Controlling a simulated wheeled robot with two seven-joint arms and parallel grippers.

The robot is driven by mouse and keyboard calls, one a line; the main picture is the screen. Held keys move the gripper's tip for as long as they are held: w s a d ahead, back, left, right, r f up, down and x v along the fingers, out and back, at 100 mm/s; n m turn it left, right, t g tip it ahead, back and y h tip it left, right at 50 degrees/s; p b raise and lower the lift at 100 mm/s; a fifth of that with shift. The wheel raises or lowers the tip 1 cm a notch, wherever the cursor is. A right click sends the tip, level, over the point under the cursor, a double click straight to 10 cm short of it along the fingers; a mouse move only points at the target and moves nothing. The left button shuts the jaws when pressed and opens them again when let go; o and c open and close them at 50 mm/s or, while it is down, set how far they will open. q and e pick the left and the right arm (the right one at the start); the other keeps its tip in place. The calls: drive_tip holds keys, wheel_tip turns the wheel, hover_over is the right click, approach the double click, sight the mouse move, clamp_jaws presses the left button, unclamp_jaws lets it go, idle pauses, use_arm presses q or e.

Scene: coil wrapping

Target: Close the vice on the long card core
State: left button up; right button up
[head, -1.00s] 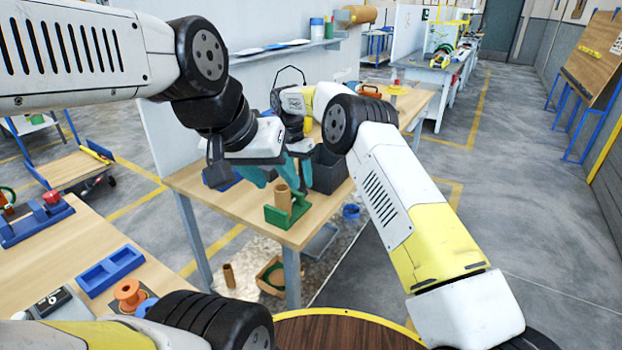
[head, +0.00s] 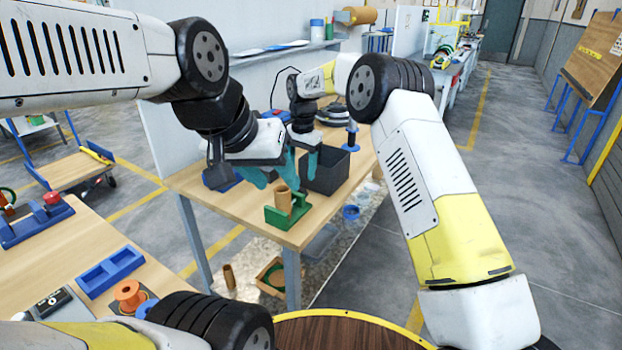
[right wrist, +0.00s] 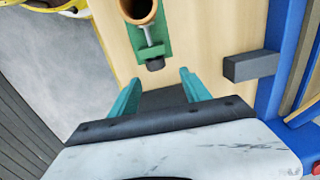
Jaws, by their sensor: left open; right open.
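A brown card core (head: 283,199) stands upright in the green vice (head: 279,219) at the near corner of the wooden bench. In the right wrist view the core (right wrist: 138,14) shows its open end, and the vice (right wrist: 150,50) has a screw with a dark knob (right wrist: 155,64) facing my fingers. My right gripper (right wrist: 160,92) is open and empty, apart from the knob; it also shows in the head view (head: 302,163), beyond the vice. My left gripper (head: 267,174) is open above the bench, left of and behind the core, partly hidden by its own wrist.
A dark grey bin (head: 327,173) stands on the bench right of the vice. A blue spool (head: 351,138) stands farther back. A side table at left holds a blue tray (head: 110,269) and an orange spool (head: 128,293).

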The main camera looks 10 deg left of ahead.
sight(301, 189)
drive_tip(key=shift+s+d+t+y, duration=0.3)
drive_tip(key=shift+s+d+y, duration=0.2)
drive_tip(key=shift+s+d, duration=0.2)
drive_tip(key=f, duration=0.5)
drive_tip(key=a+f, duration=0.1)
drive_tip(key=f, duration=0.1)
drive_tip(key=shift+w+f, duration=0.3)
drive_tip(key=shift+f, duration=0.05)
clamp_jaws()
drive_tip(key=shift+a+h, duration=0.2)
drive_tip(key=shift+h, duration=0.2)
drive_tip(key=shift+w+a+g+h, duration=0.15)
drive_tip(key=shift+g+h, duration=0.65)
drive_tip(key=shift+h, duration=0.6)
